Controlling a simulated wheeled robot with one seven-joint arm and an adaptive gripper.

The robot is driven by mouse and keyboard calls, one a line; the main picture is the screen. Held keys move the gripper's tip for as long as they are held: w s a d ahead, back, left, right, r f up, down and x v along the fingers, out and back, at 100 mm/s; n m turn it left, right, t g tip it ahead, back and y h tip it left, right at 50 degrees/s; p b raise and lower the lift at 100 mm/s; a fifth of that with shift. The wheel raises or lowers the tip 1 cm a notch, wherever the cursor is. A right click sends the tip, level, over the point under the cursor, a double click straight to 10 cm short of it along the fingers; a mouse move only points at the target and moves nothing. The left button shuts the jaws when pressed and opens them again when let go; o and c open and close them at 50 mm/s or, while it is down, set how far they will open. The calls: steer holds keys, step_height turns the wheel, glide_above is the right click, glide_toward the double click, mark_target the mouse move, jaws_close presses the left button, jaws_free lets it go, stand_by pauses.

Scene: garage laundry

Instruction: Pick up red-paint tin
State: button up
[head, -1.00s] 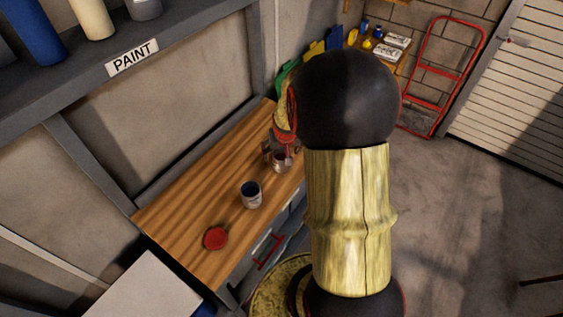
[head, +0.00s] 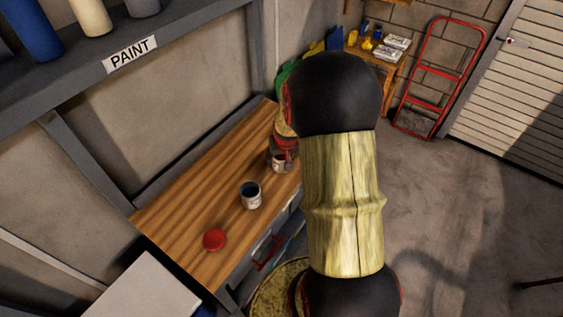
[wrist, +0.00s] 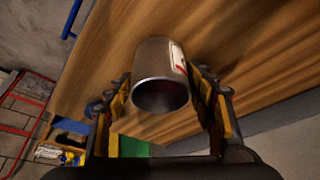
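The tin at my gripper (wrist: 162,100) is a grey metal can with a white and red label (wrist: 179,56). In the wrist view the tin (wrist: 155,62) lies between the two fingers, its dark round end towards the camera. The fingers are apart on either side of it, with narrow gaps showing; firm contact is not visible. In the head view this tin (head: 279,165) stands on the wooden bench, partly hidden by my gripper (head: 283,150). The paint colour inside is too dark to tell.
A paint shelf (head: 150,50) hangs along the wall. Green and blue items stand behind my gripper.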

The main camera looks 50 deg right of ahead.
steer(key=c, duration=0.9)
steer(key=shift+r, duration=0.15)
steer(key=shift+c, duration=0.3)
